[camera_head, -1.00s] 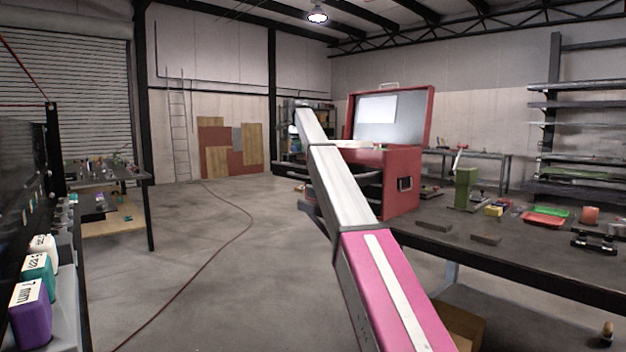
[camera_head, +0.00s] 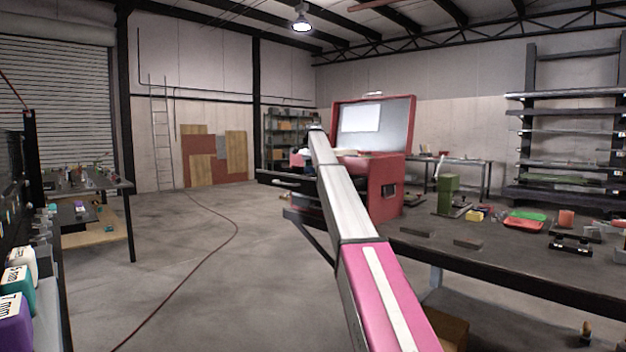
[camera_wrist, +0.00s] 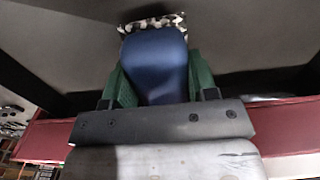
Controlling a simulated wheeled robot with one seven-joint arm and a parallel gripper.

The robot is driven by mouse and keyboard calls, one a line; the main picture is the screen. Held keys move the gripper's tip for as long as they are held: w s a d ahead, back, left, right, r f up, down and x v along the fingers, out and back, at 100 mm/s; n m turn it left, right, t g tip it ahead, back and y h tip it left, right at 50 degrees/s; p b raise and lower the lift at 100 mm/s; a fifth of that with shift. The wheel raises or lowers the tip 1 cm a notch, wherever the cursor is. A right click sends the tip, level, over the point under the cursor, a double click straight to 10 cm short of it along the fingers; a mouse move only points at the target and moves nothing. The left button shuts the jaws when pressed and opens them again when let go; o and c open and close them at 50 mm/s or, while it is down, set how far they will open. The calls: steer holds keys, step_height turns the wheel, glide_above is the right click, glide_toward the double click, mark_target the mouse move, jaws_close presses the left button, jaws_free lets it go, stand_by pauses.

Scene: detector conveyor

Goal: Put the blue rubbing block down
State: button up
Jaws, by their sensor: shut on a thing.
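The blue rubbing block (camera_wrist: 155,62) is in the wrist view, upper middle. My gripper (camera_wrist: 157,72) has its two green fingers on either side of the block and is shut on it. A black-and-white speckled patch (camera_wrist: 150,22) shows at the block's far end; I cannot tell whether it is part of the block or something behind it. In the head view my arm reaches forward to beside a red tool chest (camera_head: 385,190), and its far end hides the gripper and block.
The chest has an open lid (camera_head: 374,128) and stands on a dark workbench (camera_head: 480,262). On the bench are a green press (camera_head: 447,192), a red tray (camera_head: 524,223) and dark flat pieces. A second table (camera_head: 88,188) stands left. Open floor lies between.

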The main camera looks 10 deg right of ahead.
steer(key=shift+f, duration=2.05)
steer(key=shift+f, duration=0.1)
steer(key=o, duration=0.9)
step_height(320, 180, up, 12)
steer(key=shift+r, duration=0.15)
